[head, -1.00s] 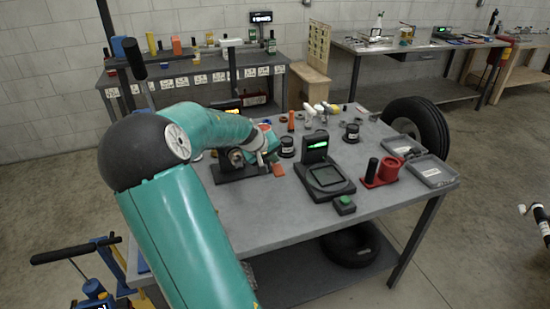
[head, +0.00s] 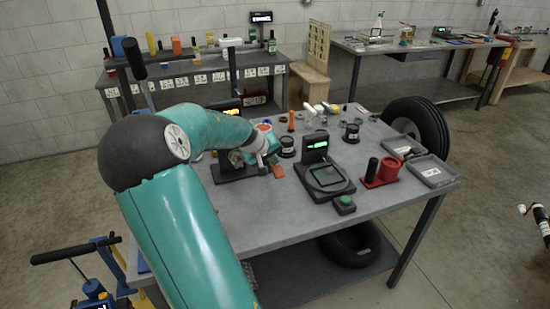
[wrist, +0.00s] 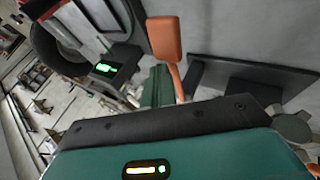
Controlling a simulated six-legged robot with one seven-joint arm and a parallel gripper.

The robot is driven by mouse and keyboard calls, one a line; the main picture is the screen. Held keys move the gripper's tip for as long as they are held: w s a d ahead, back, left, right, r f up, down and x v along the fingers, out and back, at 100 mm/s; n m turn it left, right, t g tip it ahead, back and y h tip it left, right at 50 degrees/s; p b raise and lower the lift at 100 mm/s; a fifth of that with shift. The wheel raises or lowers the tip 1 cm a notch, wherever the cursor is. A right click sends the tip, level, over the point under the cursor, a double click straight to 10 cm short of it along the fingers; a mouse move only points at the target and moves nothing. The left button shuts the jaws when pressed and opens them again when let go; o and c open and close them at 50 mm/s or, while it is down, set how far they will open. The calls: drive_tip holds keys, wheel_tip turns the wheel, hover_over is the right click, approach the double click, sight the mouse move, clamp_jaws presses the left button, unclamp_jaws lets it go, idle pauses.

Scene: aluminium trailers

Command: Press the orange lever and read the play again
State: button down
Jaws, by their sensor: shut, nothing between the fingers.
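The orange lever (head: 277,171) sticks out from a black stand (head: 234,175) on the grey workbench. In the wrist view the lever (wrist: 163,38) shows as a flat orange paddle on a thin stem. My gripper (head: 270,160) is shut and empty, right beside the lever in the head view. In the wrist view its green fingertips (wrist: 158,86) are close to the lever's stem; I cannot tell whether they touch. A display with amber digits (head: 232,112) is partly hidden behind my arm and is too small to read.
A black scale (head: 326,178) with a green display, a red holder (head: 382,172) and grey trays (head: 430,171) stand to the right. Dark cylinders (head: 287,147) and small parts are behind the gripper. A tyre (head: 418,121) stands beyond the bench.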

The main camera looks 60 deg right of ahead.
drive_tip(key=shift+s+a, duration=0.1)
drive_tip(key=shift+s, duration=0.1)
drive_tip(key=shift+w+d+r, duration=0.1)
drive_tip(key=shift+d+r, duration=0.05)
drive_tip(key=shift+r, duration=0.8)
drive_tip(key=shift+w+d+r, duration=0.1)
drive_tip(key=shift+r, duration=0.8)
drive_tip(key=shift+w+r, duration=0.15)
drive_tip(key=shift+d, duration=0.1)
drive_tip(key=r, duration=0.5)
drive_tip(key=shift+w+d, duration=0.35)
drive_tip(key=shift+w, duration=0.05)
